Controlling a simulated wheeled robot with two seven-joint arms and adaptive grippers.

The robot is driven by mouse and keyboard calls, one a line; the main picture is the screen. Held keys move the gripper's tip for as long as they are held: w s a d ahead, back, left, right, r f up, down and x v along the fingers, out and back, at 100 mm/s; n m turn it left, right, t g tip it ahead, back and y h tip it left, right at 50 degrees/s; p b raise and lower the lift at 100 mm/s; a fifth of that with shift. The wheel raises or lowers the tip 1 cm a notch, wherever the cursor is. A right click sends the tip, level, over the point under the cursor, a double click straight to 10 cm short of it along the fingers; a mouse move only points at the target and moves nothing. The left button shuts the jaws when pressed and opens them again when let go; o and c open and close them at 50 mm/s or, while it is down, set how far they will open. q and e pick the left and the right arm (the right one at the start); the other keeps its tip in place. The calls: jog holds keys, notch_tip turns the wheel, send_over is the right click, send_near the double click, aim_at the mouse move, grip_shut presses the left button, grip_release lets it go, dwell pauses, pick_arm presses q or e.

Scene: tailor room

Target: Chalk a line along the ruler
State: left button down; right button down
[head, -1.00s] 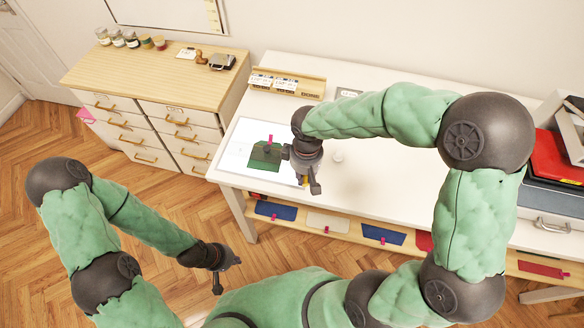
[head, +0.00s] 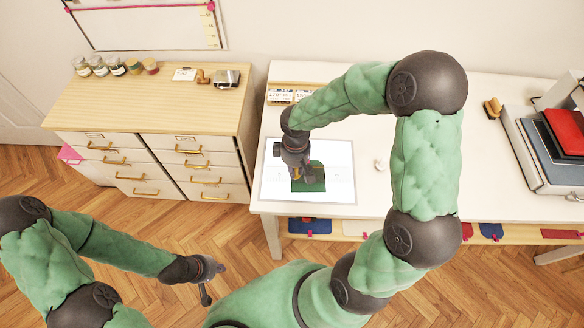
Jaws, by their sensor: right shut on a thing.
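A dark green piece of cloth (head: 316,184) lies on a white mat (head: 335,193) at the left end of the white table. My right gripper (head: 296,180) points down over the left part of the cloth and hides some of it. It is shut on a small yellowish thing, mostly hidden, that may be the chalk. I cannot tell whether its tip touches the cloth. I cannot make out the ruler or a chalk line. My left gripper (head: 208,290) hangs low over the floor, away from the table; its fingers are too small to read.
A small white round thing (head: 379,165) sits on the table (head: 470,180) right of the mat. A wooden card holder (head: 290,95) stands behind. A wooden brush (head: 492,108) and a grey case (head: 545,150) are at the right. A drawer cabinet (head: 150,115) stands left.

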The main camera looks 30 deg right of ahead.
jog(key=shift+s+d+f+b, duration=0.15)
jog(key=shift+f+b, duration=0.2)
jog(key=shift+f, duration=0.2)
jog(key=shift+f+b, duration=1.95)
jog(key=shift+f, duration=0.45)
jog(key=shift+f+b, duration=0.35)
jog(key=shift+f, duration=0.05)
jog(key=shift+s+d, duration=0.3)
jog(key=shift+d, duration=0.2)
jog(key=shift+s+d, duration=0.1)
jog(key=shift+d, duration=0.1)
jog(key=shift+s+d, duration=0.35)
jog(key=shift+d, duration=0.15)
jog(key=shift+f, duration=0.1)
